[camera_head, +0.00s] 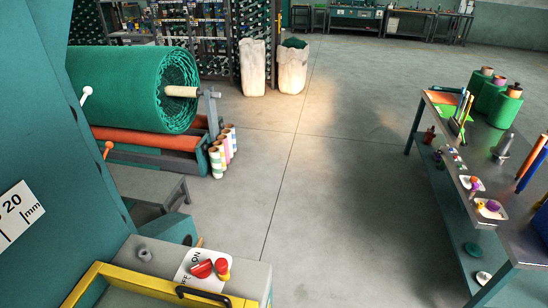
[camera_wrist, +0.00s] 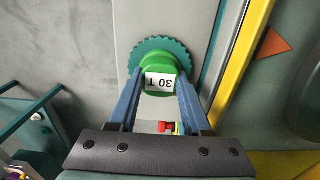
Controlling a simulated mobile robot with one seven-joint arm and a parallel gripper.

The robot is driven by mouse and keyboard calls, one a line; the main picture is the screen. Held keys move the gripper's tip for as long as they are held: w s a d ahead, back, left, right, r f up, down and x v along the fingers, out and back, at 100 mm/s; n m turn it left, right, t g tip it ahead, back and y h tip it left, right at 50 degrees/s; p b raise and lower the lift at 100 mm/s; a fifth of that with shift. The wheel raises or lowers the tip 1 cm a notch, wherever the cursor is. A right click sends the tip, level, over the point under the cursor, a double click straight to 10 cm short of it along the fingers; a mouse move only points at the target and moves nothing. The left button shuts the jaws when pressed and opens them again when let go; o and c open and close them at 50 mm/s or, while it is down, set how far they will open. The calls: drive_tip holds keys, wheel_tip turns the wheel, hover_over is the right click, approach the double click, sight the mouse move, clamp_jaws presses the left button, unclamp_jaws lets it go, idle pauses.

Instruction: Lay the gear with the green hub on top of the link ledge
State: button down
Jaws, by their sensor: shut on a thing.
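In the wrist view, my gripper (camera_wrist: 160,78) has its two blue fingers shut on the green hub of the gear (camera_wrist: 178,45). The gear has a dark teal toothed rim, and its hub carries a white label reading "30 T". Behind the gear is a pale grey flat strip (camera_wrist: 130,20), which may be the link ledge; I cannot tell whether the gear touches it. The head view shows a grey machine top (camera_head: 250,275) at the lower middle, with no gripper or gear visible there.
A red knob (camera_head: 202,268) and a yellow rail (camera_head: 92,280) are on the machine; a yellow bar (camera_wrist: 240,55) also shows in the wrist view. A cluttered workbench (camera_head: 437,125) stands right, a green netting roll (camera_head: 115,85) left. The floor between (camera_head: 300,190) is clear.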

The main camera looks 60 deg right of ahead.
drive_tip(key=shift+c, duration=1.7)
unclamp_jaws()
drive_tip(key=shift+r, duration=0.1)
wheel_tip(320, 180, up, 12)
drive_tip(key=shift+r, duration=0.1)
